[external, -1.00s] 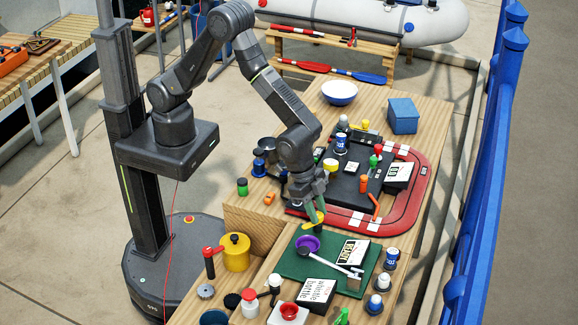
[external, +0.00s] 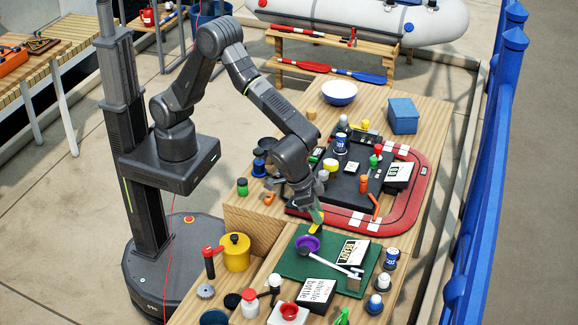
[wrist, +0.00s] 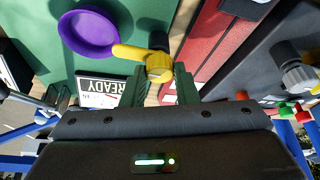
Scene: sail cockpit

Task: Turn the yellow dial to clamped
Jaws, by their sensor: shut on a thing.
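The yellow dial (wrist: 159,67) is a lobed knob with a dark cap, in the upper middle of the wrist view. A yellow pointer arm reaches from it to the left, towards the purple bowl. My gripper (wrist: 161,78) has its two green fingers on either side of the knob and is shut on it. In the external view the yellow dial (external: 315,229) shows just below the tips of my gripper (external: 317,216), at the upper edge of the green mat. I cannot read any clamped mark in either view.
The purple bowl (external: 307,244) stands on the green mat (external: 294,264) close to the dial. A READY sign (external: 355,250) is to its right. The black board (external: 350,187) with several knobs and a red track (external: 410,215) lies behind. Cups and pots crowd the front.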

